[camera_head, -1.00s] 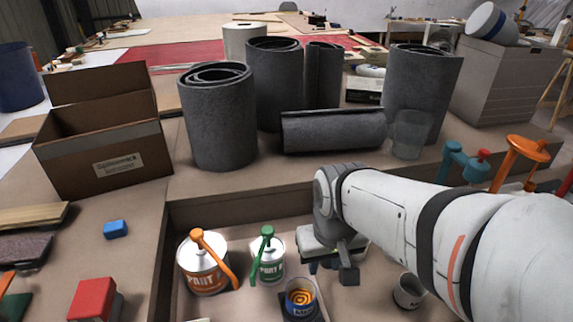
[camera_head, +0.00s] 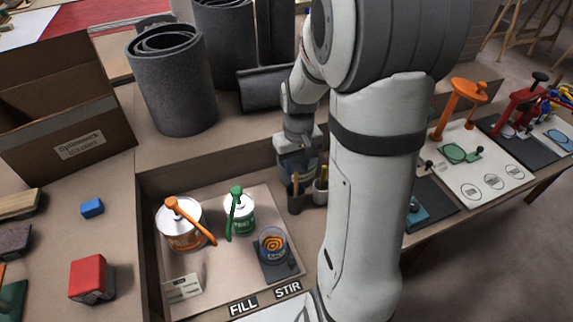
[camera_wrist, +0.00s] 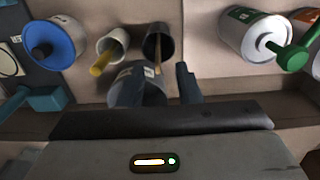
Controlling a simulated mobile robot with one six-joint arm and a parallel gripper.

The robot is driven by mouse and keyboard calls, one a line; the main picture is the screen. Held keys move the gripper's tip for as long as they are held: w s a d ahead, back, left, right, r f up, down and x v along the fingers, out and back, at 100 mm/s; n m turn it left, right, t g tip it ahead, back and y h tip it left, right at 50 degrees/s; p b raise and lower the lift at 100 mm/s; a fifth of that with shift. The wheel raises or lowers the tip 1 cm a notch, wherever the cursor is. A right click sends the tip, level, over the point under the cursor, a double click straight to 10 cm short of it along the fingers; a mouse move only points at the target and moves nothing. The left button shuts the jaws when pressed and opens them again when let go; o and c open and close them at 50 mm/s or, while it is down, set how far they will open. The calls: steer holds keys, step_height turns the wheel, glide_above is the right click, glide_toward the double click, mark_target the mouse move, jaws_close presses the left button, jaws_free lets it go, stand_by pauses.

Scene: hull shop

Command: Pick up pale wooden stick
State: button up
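A thin pale wooden stick (camera_wrist: 157,62) stands leaning in a dark cup (camera_wrist: 158,38) in the wrist view. The dark cup (camera_head: 296,201) also shows in the head view, inside the shallow bay. Beside it, a pale cup (camera_wrist: 113,40) holds a thicker yellow stick (camera_wrist: 101,65). My gripper (camera_wrist: 163,84) is open, its fingers apart near the dark cup, with the stick's end showing in the gap between them. I cannot tell whether either finger touches the stick.
An orange-labelled can (camera_head: 183,238) and a green-labelled can (camera_head: 240,222) stand left of the cups. A small cup with an orange swirl (camera_head: 273,243) is in front. A blue-topped can (camera_wrist: 58,42) is beside the pale cup. The bay wall (camera_head: 225,160) runs behind.

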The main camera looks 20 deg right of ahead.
mark_target(296, 182)
steer(key=f, duration=0.5)
steer(key=w+f+b, duration=0.1)
steer(key=f, duration=0.2)
steer(key=shift+d+f, duration=0.2)
steer(key=shift+f, duration=0.05)
jaws_close()
